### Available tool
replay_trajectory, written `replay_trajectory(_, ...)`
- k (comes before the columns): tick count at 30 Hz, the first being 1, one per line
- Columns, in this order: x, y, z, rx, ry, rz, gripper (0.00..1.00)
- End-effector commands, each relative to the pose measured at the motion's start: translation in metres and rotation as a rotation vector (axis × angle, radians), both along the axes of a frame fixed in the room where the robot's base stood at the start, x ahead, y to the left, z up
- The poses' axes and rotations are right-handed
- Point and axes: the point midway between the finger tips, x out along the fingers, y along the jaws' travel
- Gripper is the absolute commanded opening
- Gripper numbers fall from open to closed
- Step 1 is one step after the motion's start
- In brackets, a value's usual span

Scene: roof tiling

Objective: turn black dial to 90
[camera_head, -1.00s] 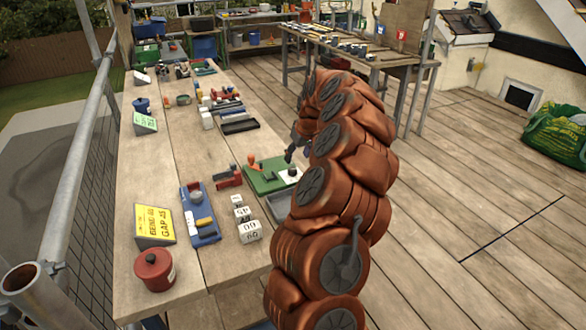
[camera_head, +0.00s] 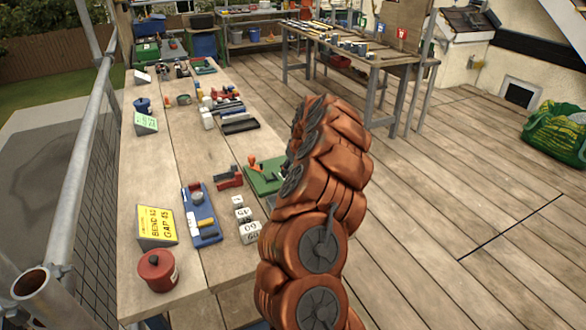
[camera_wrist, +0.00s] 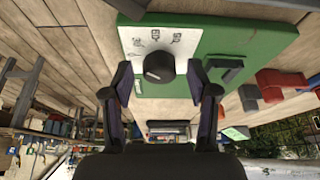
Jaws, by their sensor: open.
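The black dial (camera_wrist: 158,67) sits on a white plate with dark markings (camera_wrist: 135,38), which is fixed to a green board (camera_wrist: 225,42) in the wrist view. The markings are upside down and hard to read. My gripper (camera_wrist: 160,82) is open, with one finger on each side of the dial in the picture; I cannot tell whether either finger touches it. In the head view the green board (camera_head: 262,178) lies on the wooden bench, and my arm hides the dial and my gripper.
A red tool (camera_head: 229,177) lies beside the green board. White numbered blocks (camera_head: 250,232), a blue tray (camera_head: 201,215), a yellow sign (camera_head: 156,225) and a red pot (camera_head: 157,270) stand nearer on the bench. A black tray (camera_head: 240,126) lies farther back.

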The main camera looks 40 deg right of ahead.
Motion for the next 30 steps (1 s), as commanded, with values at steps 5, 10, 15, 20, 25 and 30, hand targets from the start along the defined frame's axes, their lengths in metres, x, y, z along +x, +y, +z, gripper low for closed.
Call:
replay_trajectory(5,0.0,-0.0001,0.0004,0.0,-0.001,0.0,0.49)
replay_trajectory(10,0.0001,-0.0001,0.0005,0.0,-0.001,0.0,0.32)
replay_trajectory(15,0.0001,0.0001,0.0004,0.0,-0.001,0.0,0.14)
replay_trajectory(20,0.0001,0.0001,0.0005,0.0,-0.001,0.0,0.0)
replay_trajectory(25,0.0001,0.0002,0.0,0.0,-0.001,-0.01,0.0)
replay_trajectory(30,-0.0002,0.0002,-0.0011,0.0,-0.002,-0.057,0.0)
